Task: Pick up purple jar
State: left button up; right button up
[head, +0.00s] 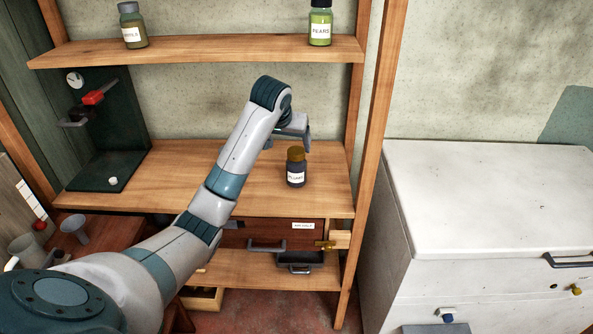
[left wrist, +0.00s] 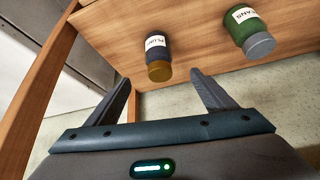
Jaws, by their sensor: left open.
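The purple jar (head: 296,168) stands upright on the middle shelf, near its right end. It is dark, with a brownish-gold lid and a white label reading "PLUMS". In the left wrist view the jar (left wrist: 158,54) appears upside down, just beyond the fingertips. My left gripper (head: 303,138) is open and empty, just above and behind the jar in the head view. In the left wrist view its two fingers (left wrist: 162,82) are spread apart, with the lid in front of the gap between them. My right gripper is not in view.
In the left wrist view a green jar with a grey lid (left wrist: 252,32) stands beside the purple one. Other jars (head: 320,27) (head: 132,28) stand on the upper shelf (head: 220,50). A wooden post (head: 372,150) and a white chest (head: 480,200) are at the right.

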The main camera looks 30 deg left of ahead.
aim_at(293, 158)
pick_arm(q)
jog(key=p+x, duration=0.3)
jog(key=x, duration=0.9)
jog(key=shift+f, duration=0.1)
jog(key=shift+w, duration=0.1)
jog(key=shift+w+f+p, duration=0.2)
jog(key=shift+f+p, duration=0.2)
jog(key=shift+p, duration=0.05)
jog(key=p+x, duration=0.1)
jog(key=x, duration=0.1)
jog(key=shift+f, duration=0.35)
jog(key=shift+x, duration=0.85)
jog(key=shift+c, duration=0.7)
jog(key=shift+r, duration=0.1)
jog(key=c, duration=1.3)
